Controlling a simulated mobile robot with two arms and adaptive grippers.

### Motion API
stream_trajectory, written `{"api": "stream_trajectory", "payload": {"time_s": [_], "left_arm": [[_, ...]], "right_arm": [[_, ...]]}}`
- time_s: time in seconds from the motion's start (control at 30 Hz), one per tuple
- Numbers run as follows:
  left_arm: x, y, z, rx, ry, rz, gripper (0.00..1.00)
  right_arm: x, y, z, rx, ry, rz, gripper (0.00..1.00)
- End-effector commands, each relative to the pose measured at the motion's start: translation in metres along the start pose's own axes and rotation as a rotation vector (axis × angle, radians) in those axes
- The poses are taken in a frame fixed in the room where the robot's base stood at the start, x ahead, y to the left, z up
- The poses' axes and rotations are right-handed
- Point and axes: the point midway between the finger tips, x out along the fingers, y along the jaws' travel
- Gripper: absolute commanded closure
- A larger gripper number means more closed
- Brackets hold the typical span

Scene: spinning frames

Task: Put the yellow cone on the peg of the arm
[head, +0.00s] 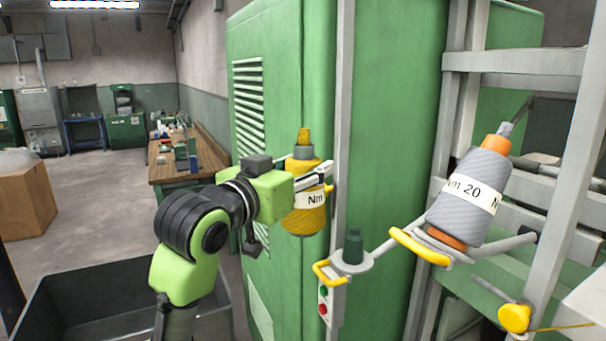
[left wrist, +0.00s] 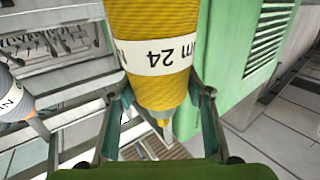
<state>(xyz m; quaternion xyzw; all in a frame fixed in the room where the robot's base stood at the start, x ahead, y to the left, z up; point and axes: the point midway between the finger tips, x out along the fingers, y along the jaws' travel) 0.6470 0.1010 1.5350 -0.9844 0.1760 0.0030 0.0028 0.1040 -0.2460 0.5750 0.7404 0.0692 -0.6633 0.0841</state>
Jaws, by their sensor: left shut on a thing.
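The yellow cone (head: 304,221), wound with yellow yarn and banded with a white label, is in my left gripper (head: 322,180). The cone is upright in the head view, with its orange-yellow tip on top. In the left wrist view the yellow cone (left wrist: 158,28) sits between the two fingers of my left gripper (left wrist: 161,93), its label reading "Nm 24". The dark green peg (head: 353,246) stands bare on a grey disc of the arm (head: 383,249), to the right of the cone and lower in the picture. My right gripper is not in view.
A grey cone (head: 478,178) labelled "Nm 20" sits tilted on the right. Yellow curved handles (head: 420,246) lie near the peg and grey cone. A tall green cabinet (head: 395,120) stands behind. A dark bin (head: 100,295) is at lower left, a workbench (head: 205,165) further back.

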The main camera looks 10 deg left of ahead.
Motion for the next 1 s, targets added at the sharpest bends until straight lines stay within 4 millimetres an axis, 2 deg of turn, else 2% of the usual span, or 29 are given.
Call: {"api": "stream_trajectory", "payload": {"time_s": [0.1, 0.23, 0.37, 0.6, 0.77, 1.0], "left_arm": [[0.006, 0.005, -0.001, -0.001, 0.004, 0.002, 1.0], [0.014, 0.01, 0.0, -0.001, 0.003, 0.001, 1.0], [0.021, 0.015, 0.0, 0.0, 0.005, 0.001, 1.0], [0.034, 0.024, 0.001, 0.0, 0.005, 0.001, 1.0], [0.043, 0.03, 0.002, -0.001, 0.004, 0.001, 1.0], [0.057, 0.039, 0.003, -0.001, 0.004, 0.001, 1.0]], "right_arm": [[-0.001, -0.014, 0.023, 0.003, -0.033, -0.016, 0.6], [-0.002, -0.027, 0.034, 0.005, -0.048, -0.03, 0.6], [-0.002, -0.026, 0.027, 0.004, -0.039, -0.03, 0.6], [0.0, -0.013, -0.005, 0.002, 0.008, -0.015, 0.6], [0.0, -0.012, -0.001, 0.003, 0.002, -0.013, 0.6], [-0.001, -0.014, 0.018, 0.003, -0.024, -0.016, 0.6]]}}
